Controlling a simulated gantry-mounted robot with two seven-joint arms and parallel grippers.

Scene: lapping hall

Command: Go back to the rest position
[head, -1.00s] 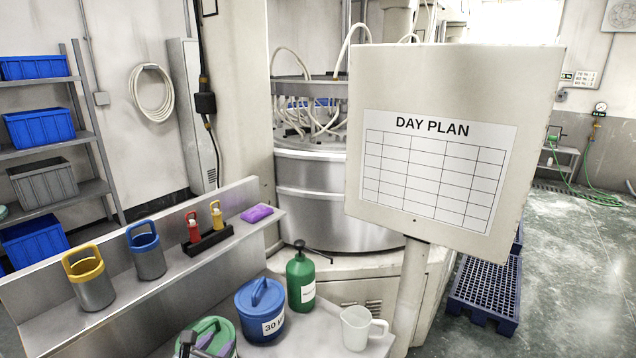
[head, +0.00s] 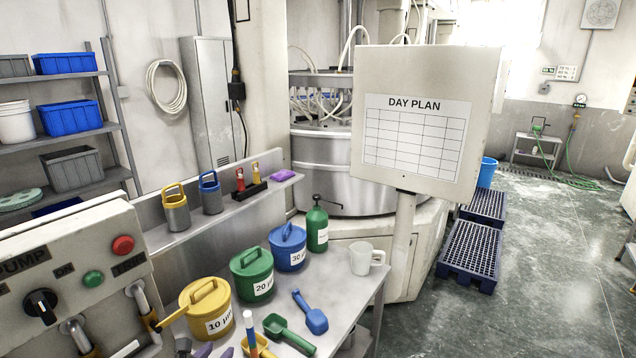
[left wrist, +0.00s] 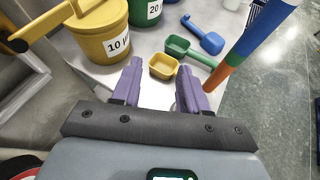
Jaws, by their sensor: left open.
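My left gripper (head: 216,350) shows only by its purple fingertips at the bottom edge in the head view. In the left wrist view its two fingers (left wrist: 160,88) stand apart with nothing held between them. A yellow scoop (left wrist: 163,66) lies on the bench just past the fingertips. It also shows in the head view (head: 262,348). The yellow tub (head: 208,310) marked 10 is close by. A green tub (head: 252,275) and a blue tub (head: 288,248) stand behind it. My right gripper is not in view.
A green scoop (head: 288,334) and a blue scoop (head: 311,313) lie on the bench. A striped stick (left wrist: 250,45) rises close to the gripper's right. A pump panel (head: 75,262) stands at left. A white jug (head: 366,258) and green bottle (head: 317,228) are farther back.

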